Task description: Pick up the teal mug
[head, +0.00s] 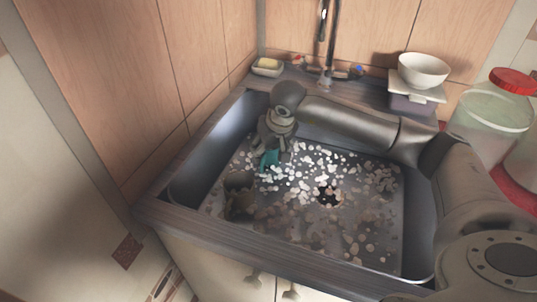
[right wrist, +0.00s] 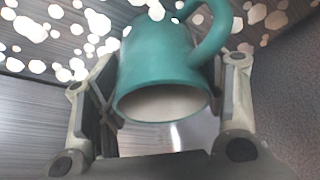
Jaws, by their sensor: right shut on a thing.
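The teal mug (head: 269,160) is in the sink, below my right gripper (head: 272,147) in the head view. In the right wrist view the mug (right wrist: 160,62) sits between the two fingers, its open mouth towards the palm and its handle at the upper right. My right gripper is shut on the mug. The gripper hides much of the mug in the head view. Whether the mug's base touches the sink floor cannot be told. My left gripper is not in view.
The metal sink (head: 213,153) has raised walls and a floor with pale spots. A dark brown object (head: 239,203) stands close to the mug. A soap dish (head: 267,67), a tap (head: 328,62), a scale with a white bowl (head: 422,70) and a red-lidded jar (head: 492,112) stand around the rim.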

